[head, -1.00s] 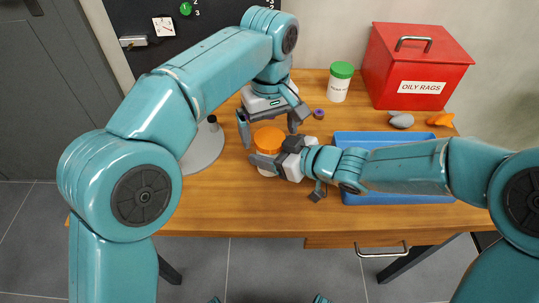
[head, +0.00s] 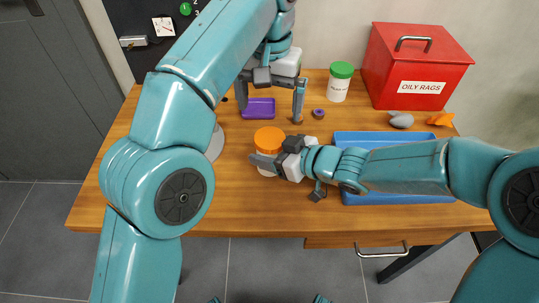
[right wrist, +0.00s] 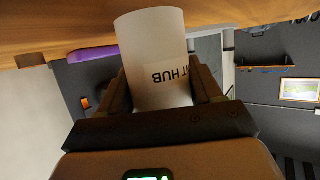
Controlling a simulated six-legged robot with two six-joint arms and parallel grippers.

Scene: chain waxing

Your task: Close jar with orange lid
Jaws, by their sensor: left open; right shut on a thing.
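The white jar (head: 266,173) stands on the table with the orange lid (head: 269,138) on its top. Whether the lid is screwed tight cannot be told. My right gripper (head: 268,163) is shut on the jar's body from the right. In the right wrist view the white jar (right wrist: 155,55) sits between the fingers, its printed label upside down; the lid is not visible there. My left gripper (head: 271,100) is open and empty, above and behind the lid, apart from it.
A purple tray (head: 259,108) lies behind the jar, with a small purple ring (head: 318,114) to its right. A green-lidded jar (head: 340,82) and a red rag box (head: 417,67) stand at the back. A blue tray (head: 400,198) lies under my right arm, near grey and orange objects.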

